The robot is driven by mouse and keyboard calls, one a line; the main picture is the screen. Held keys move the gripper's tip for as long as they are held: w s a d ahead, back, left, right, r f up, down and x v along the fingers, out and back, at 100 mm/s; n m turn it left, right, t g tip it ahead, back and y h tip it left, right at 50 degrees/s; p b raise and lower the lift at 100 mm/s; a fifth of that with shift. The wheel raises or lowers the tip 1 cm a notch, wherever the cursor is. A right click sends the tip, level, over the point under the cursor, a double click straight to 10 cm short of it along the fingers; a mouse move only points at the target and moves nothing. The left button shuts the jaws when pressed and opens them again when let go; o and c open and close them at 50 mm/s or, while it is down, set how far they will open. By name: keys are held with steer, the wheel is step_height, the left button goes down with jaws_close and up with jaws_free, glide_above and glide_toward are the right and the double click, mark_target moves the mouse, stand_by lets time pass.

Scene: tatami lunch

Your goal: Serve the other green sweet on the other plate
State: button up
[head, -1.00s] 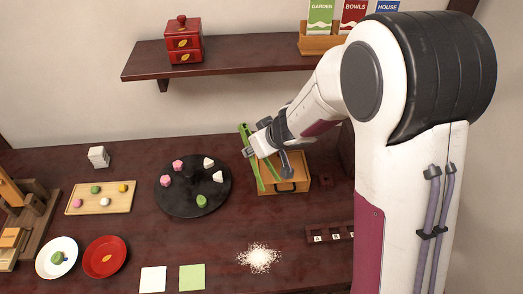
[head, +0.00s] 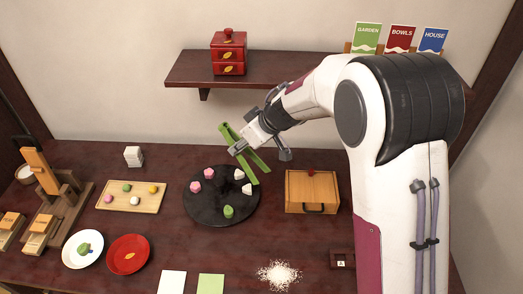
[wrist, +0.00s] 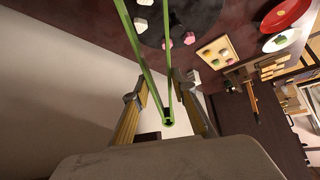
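My gripper (head: 246,146) is shut on green tongs (head: 257,160) and holds them above the back right of a black round turntable (head: 215,213). In the wrist view the tongs' hinge end (wrist: 168,122) sits between my fingers and their two arms spread apart. Another green sweet (head: 127,188) lies on a wooden board (head: 150,205). A white plate (head: 69,258) holds a green sweet (head: 84,248). A red plate (head: 143,259) bears only a leaf mark.
A wooden box (head: 325,190) stands right of the turntable. A shelf (head: 270,68) with a red chest (head: 229,55) is on the back wall. White grains (head: 278,275) and paper squares (head: 211,287) lie in front. Wooden stands (head: 65,205) are at the left.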

steer(key=s+a+n+g+y, duration=0.1)
steer(key=s+a+n+g, duration=0.25)
steer(key=a, duration=0.35)
steer(key=s+a+n+g, duration=0.2)
steer(key=a+n, duration=0.3)
steer(key=a, duration=0.1)
steer(key=shift+n, duration=0.35)
steer(key=s+d, duration=0.1)
steer(key=s, duration=0.2)
steer(key=s+d+f, duration=0.1)
steer(key=shift+s+d, duration=0.3)
steer(key=shift+s, duration=0.05)
steer(key=shift+f, duration=0.2)
step_height(320, 180, down, 10)
steer(key=shift+r, duration=0.2)
stand_by(0.5)
